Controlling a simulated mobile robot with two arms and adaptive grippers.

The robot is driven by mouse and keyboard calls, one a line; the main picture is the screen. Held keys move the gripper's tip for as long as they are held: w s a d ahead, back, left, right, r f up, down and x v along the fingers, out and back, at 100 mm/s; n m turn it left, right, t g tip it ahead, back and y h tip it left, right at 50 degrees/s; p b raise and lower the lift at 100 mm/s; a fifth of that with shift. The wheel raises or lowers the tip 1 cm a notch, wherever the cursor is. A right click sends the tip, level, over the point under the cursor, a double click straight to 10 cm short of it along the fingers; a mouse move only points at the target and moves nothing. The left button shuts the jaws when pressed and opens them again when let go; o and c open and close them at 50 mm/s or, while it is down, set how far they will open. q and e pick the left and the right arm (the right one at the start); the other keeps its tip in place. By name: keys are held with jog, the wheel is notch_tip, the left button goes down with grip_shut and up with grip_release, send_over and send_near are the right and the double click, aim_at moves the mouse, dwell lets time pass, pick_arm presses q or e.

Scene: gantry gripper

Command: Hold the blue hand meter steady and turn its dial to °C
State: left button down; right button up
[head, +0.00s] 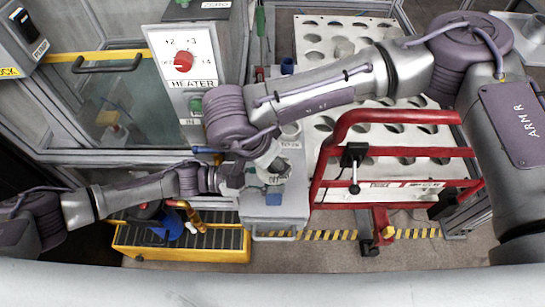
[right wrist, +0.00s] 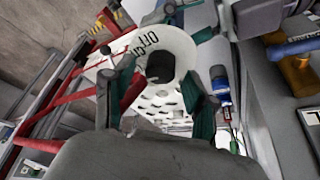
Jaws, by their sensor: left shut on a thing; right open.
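The hand meter shows in the right wrist view as a pale round face (right wrist: 178,45) with dark printed letters, partly readable as OFF. A black dial knob (right wrist: 160,67) stands at its middle. In the head view a small blue part (head: 273,198), seemingly the meter's body, shows below the grippers. My left gripper (head: 244,174) comes in from the left and is shut on the meter. My right gripper (right wrist: 150,88) is open, its two fingers on either side of the knob; contact cannot be told. In the head view my right arm hides much of the meter.
A red rail frame (head: 395,152) stands right of the grippers, before a white board with holes (head: 310,70). A heater panel (head: 183,50) with a red knob is behind left. A yellow-edged tray (head: 180,252) holding tools lies at lower left. A grey cart (head: 272,222) is underneath.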

jog(key=v, duration=1.1)
jog(key=shift+r, duration=0.2)
pick_arm(q)
jog(key=c, duration=0.7)
grip_release()
jog(key=shift+o, duration=0.2)
jog(key=a, duration=1.2)
